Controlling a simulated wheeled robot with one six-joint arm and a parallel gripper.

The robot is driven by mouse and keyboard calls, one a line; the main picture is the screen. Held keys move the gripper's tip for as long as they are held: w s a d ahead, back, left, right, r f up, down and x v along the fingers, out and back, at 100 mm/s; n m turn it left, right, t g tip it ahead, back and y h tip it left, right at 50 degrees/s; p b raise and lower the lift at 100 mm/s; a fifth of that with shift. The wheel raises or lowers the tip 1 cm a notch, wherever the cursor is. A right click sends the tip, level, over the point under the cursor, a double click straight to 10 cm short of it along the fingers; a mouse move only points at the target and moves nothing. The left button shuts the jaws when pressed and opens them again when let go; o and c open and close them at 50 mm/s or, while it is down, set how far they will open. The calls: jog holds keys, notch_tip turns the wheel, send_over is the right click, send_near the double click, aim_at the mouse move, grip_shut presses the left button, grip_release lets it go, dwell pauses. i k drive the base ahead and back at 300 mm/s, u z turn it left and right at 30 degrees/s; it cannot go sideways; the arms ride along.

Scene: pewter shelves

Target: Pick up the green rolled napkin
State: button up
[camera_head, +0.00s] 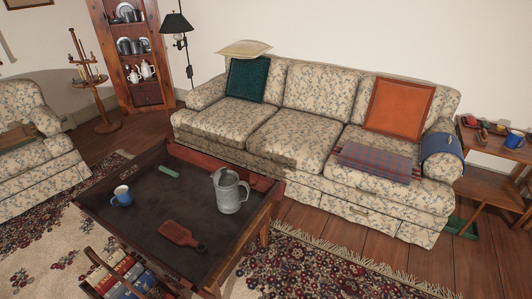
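A small green roll (169,171), which looks like the rolled napkin, lies on the dark top of the coffee table (150,232) near its far left edge. Nothing touches it or covers it. It lies apart from the blue mug and the pewter pitcher. My gripper is not in view.
A book carrier (125,276) is at the near side. A floral sofa (300,135) stands behind, an armchair (50,150) at left. Patterned rug surrounds the table.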

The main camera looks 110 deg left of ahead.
aim_at(171, 172)
jog(key=u, duration=2.4)
jog(key=i, duration=3.35)
jog(key=u, duration=2.7)
